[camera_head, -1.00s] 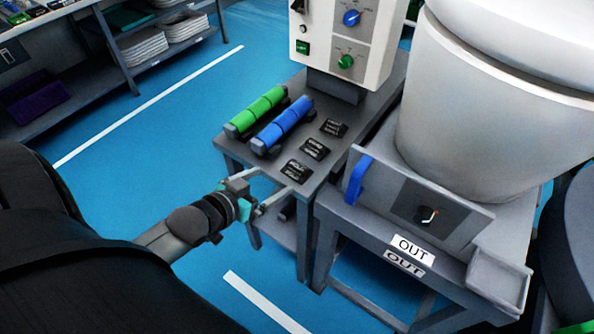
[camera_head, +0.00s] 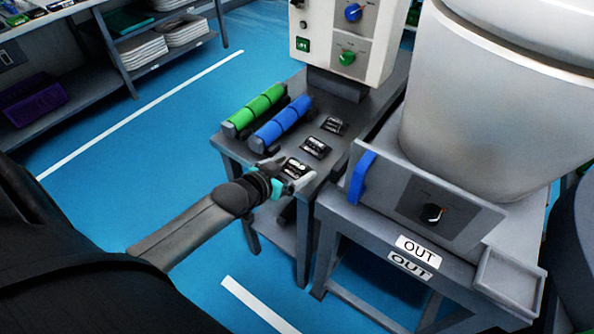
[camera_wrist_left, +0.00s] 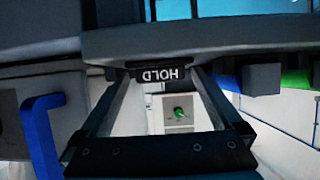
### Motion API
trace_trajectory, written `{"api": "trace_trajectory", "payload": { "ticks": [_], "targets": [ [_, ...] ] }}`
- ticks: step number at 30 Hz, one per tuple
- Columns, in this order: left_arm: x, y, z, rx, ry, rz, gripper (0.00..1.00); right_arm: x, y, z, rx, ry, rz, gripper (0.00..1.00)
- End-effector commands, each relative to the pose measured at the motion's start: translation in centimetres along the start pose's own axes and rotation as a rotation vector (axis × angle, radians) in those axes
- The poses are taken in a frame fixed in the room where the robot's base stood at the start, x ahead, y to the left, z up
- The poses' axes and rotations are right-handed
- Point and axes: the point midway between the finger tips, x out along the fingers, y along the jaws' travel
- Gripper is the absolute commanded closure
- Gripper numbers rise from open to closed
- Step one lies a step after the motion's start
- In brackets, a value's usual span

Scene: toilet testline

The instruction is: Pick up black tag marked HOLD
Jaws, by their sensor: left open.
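Three small black tags lie in a row on the grey side table. The nearest tag (camera_head: 295,167) is at my left gripper (camera_head: 289,172); the middle tag (camera_head: 316,147) and the far tag (camera_head: 334,125) lie beyond it. In the left wrist view, a black tag marked HOLD (camera_wrist_left: 160,75) appears upside down, at the table edge between the tips of my open left gripper (camera_wrist_left: 160,88). The fingers are on either side of it; I cannot tell whether they touch it. The writing is too small to read in the head view. My right gripper is not in view.
A green cylinder (camera_head: 257,110) and a blue cylinder (camera_head: 281,124) lie left of the tags. A control box (camera_head: 342,42) stands behind. To the right is a bench marked OUT (camera_head: 419,250) with a blue-handled panel and a large white bowl (camera_head: 480,110).

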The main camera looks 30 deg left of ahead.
Motion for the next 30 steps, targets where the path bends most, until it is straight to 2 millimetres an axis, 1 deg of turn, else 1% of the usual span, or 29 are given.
{"api": "trace_trajectory", "payload": {
  "ticks": [3, 10, 26, 27, 30],
  "targets": [
    [0.6, 0.0, -0.01, 0.0, 0.0, 0.0, 0.0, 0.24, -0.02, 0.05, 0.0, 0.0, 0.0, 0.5],
    [0.6, 0.01, -0.03, 0.0, -0.001, 0.0, 0.0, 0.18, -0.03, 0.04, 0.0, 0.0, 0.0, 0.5],
    [0.58, 0.01, -0.03, -0.001, 0.0, 0.0, 0.6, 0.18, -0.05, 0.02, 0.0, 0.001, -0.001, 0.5],
    [0.58, 0.01, -0.05, -0.001, 0.0, 0.0, 0.61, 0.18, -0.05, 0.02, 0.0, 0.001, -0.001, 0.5],
    [0.58, 0.01, -0.05, -0.001, 0.0, 0.0, 0.61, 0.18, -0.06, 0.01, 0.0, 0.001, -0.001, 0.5]
  ]
}}
